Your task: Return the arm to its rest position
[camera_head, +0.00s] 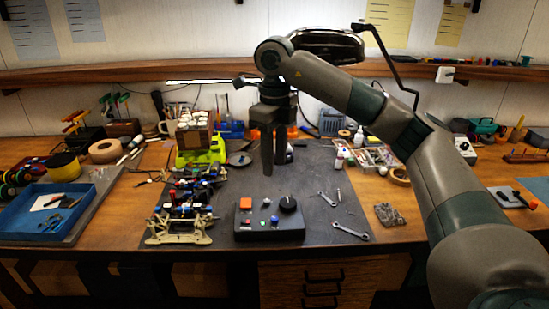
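My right arm comes in from the lower right, rises over the bench and bends at an elbow near the shelf. Its dark grey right gripper (272,170) points straight down above the back middle of the dark work mat (300,185). I see no object held at the fingertips. My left arm and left gripper are not in view.
A racecar chassis (182,210) stands left of a black control box (270,220) with knob and buttons. Wrenches (350,231) lie to the right. A blue tray (45,213) is at far left. A black lamp (327,43) hangs behind my arm, near the wooden shelf (130,73).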

